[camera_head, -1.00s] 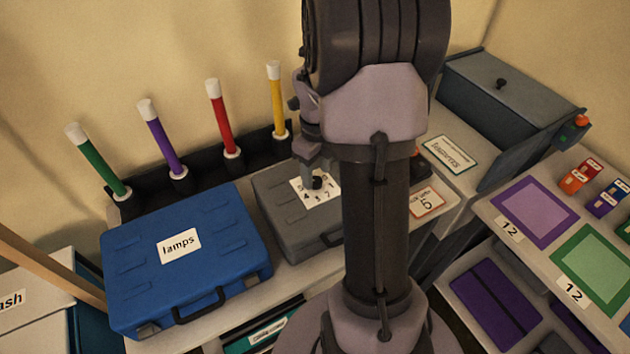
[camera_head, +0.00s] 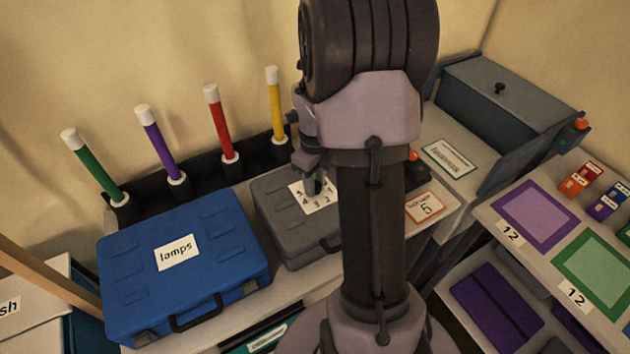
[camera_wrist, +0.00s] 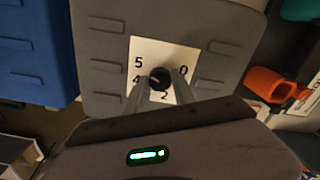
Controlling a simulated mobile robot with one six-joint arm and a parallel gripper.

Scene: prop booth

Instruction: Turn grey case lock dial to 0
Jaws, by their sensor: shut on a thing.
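The grey case (camera_head: 290,232) lies flat on the bench in the head view, partly hidden behind my arm. It fills the middle of the wrist view (camera_wrist: 105,70). On its lid is a white number plate (camera_wrist: 150,50) with a black dial (camera_wrist: 158,77) at its centre. The digits 5, 4, 2 and 0 show around the dial; others are hidden by my fingers. My gripper (camera_wrist: 161,86) is shut on the dial, one finger on each side. It also shows over the plate in the head view (camera_head: 313,184). I cannot tell for certain which digit the dial points at.
A blue case labelled lamps (camera_head: 215,225) stands left of the grey case. Several coloured tubes (camera_head: 220,125) stand in a dark rack behind. A card with a 5 (camera_head: 425,207) and an orange object (camera_wrist: 270,84) lie to the right. A dark box (camera_head: 510,100) is at the back right.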

